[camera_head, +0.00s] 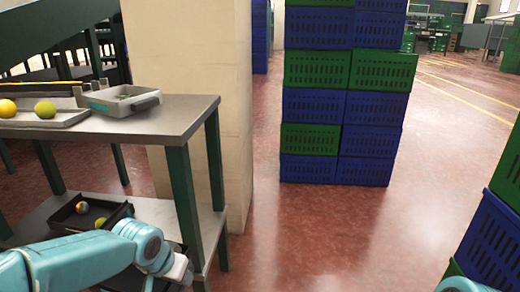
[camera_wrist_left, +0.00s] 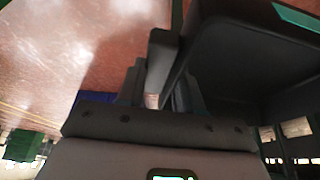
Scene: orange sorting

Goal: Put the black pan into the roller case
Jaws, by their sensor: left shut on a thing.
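My left gripper (camera_head: 186,272) is low at the front edge of the table's lower shelf. In the left wrist view my left gripper (camera_wrist_left: 165,78) is shut on the wall of a dark pan (camera_wrist_left: 240,60), whose hollow fills the upper right. In the head view only a dark part of this pan (camera_head: 135,282) shows below my left arm; the rest is hidden. A grey case (camera_head: 125,104) with a teal label stands on the table top; I cannot tell if it is the roller case. My right gripper is out of view.
Another dark tray (camera_head: 72,222) with fruit stands on the lower shelf (camera_head: 190,215). Two fruits lie in a long holder (camera_head: 60,120) on the table top. A pale pillar (camera_head: 190,60) is behind the table. Blue and green crates (camera_head: 340,105) are stacked ahead; the red floor between is free.

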